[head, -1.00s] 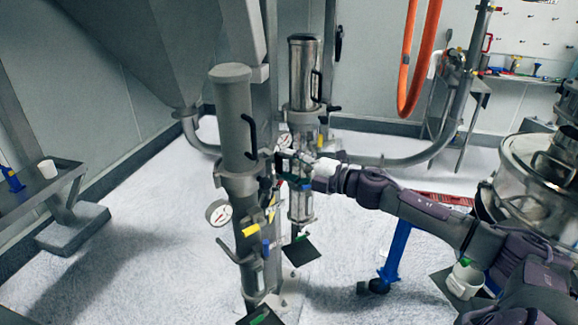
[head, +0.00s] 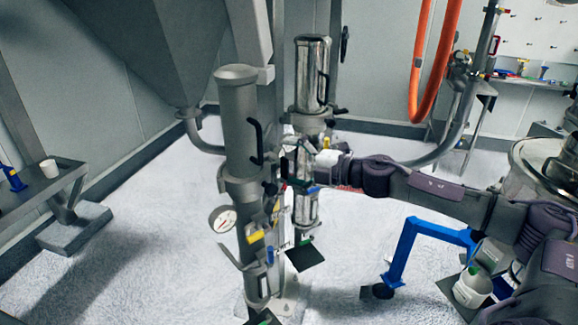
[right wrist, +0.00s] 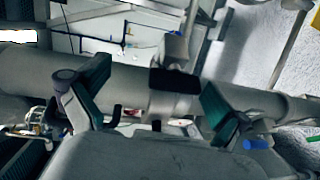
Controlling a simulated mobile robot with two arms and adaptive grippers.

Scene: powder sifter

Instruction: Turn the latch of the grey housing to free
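The grey housing (head: 240,115) is a tall upright cylinder with a black handle (head: 255,142) on its right side. My right gripper (head: 290,170) is beside its middle, at the collar (head: 240,180). In the right wrist view, the gripper (right wrist: 155,102) has its teal fingers wide apart, with nothing held between them. The grey housing (right wrist: 120,82) runs across behind the fingers, with a black block (right wrist: 173,80) on its band between them. I cannot tell whether that block is the latch, or whether the fingers touch anything.
A round gauge (head: 222,219) and a yellow-handled valve (head: 256,236) are low on the housing. A shiny steel cylinder (head: 311,75) stands behind it.

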